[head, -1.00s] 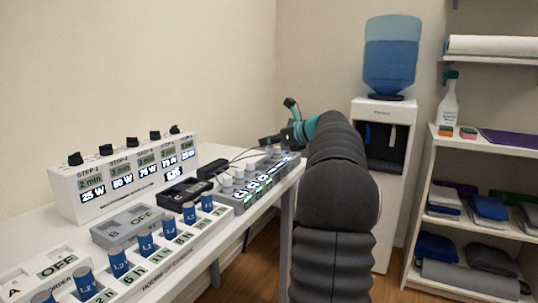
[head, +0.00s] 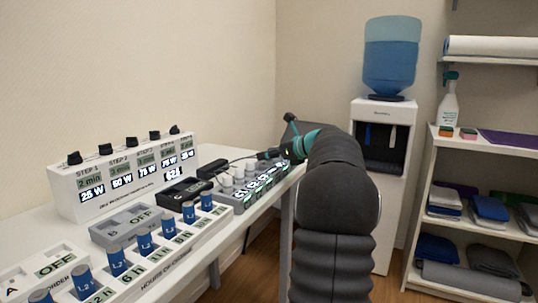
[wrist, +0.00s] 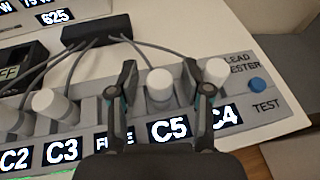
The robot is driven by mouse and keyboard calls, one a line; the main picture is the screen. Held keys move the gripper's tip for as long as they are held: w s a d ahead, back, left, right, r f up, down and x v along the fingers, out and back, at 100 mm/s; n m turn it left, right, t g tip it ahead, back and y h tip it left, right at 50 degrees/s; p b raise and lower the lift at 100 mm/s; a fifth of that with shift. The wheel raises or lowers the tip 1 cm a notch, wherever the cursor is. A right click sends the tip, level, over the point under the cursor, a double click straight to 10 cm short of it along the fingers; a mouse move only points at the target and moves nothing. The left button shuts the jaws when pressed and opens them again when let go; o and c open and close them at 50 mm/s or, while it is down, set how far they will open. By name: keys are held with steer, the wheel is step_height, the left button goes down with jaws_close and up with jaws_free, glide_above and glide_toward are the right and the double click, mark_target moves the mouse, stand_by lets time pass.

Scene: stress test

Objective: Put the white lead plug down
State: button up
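White lead plugs stand in a row on the grey lead tester (wrist: 92,118); the tester also shows at the far end of the bench in the head view (head: 240,203). A white plug (wrist: 159,86) stands upright above the C5 label, between the fingers of my gripper (wrist: 168,80). The fingers are spread, with a gap visible on each side of this plug. Another white plug (wrist: 217,71) is just beyond the right finger, by C4. More white plugs (wrist: 45,102) are at the left, near C3 and C2.
Grey cables run from the plugs to a black block (wrist: 97,29) behind. A blue TEST button (wrist: 258,85) is at the tester's right end, near the bench edge.

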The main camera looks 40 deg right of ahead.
steer(key=shift+s+r, duration=0.1)
steer(key=shift+r, duration=0.15)
steer(key=v, duration=1.1)
steer(key=shift+s+d, duration=0.2)
steer(key=shift+s, duration=0.15)
